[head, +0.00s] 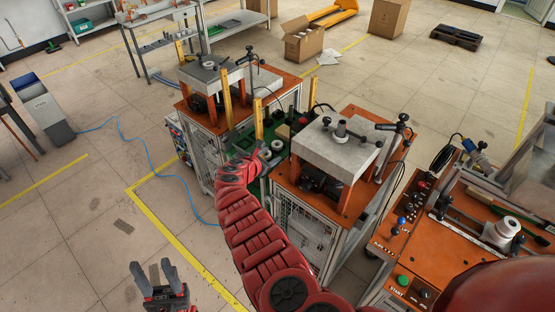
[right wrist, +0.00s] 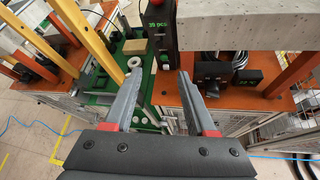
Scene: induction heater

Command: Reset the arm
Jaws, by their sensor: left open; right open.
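My left gripper (head: 152,268) is low at the bottom left of the head view, fingers apart and empty, over bare floor. My right arm (head: 255,235) reaches forward from the bottom of the head view to the gap between two orange-topped heater stations. Its gripper is mostly hidden by the arm there. In the right wrist view my right gripper (right wrist: 160,82) is open with nothing between the fingers.
Stone-topped stations stand left (head: 205,70) and right (head: 335,148) of my right arm. Yellow posts (right wrist: 97,40) rise close by. White rings (right wrist: 133,62) lie on the green surface. A control panel (head: 392,225) is at right. The floor at left is mostly clear, with a blue cable (head: 150,155).

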